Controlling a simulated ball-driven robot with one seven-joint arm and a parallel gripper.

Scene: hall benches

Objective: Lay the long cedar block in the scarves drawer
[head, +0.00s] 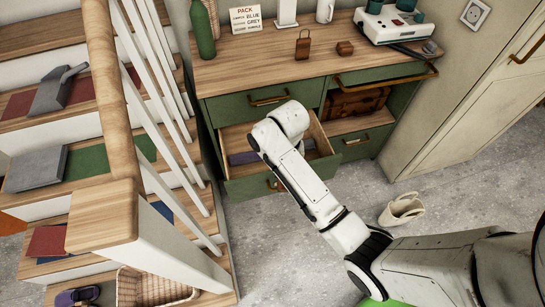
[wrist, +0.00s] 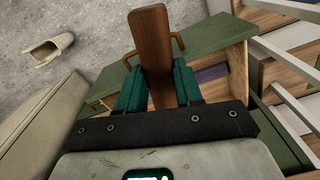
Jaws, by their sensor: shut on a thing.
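The long cedar block (wrist: 151,35) is a reddish-brown wooden bar. In the wrist view my gripper (wrist: 158,75) is shut on it, with a teal finger on each side and its far end sticking out beyond them. The open drawer (head: 246,187) with a green front is pulled out of the cabinet in the head view; a folded purple cloth lies inside. In the wrist view the drawer's green front (wrist: 208,37) and brass handle lie beyond the block. In the head view my arm hides the gripper, the block and part of the drawer.
The wooden counter (head: 250,66) above holds a green bottle (head: 202,28), a sign (head: 245,19), a brown tag (head: 303,46), a small brown block (head: 345,48) and a white appliance (head: 390,25). Stairs with a railing (head: 150,95) stand left. A pale shoe (head: 401,209) lies on the floor.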

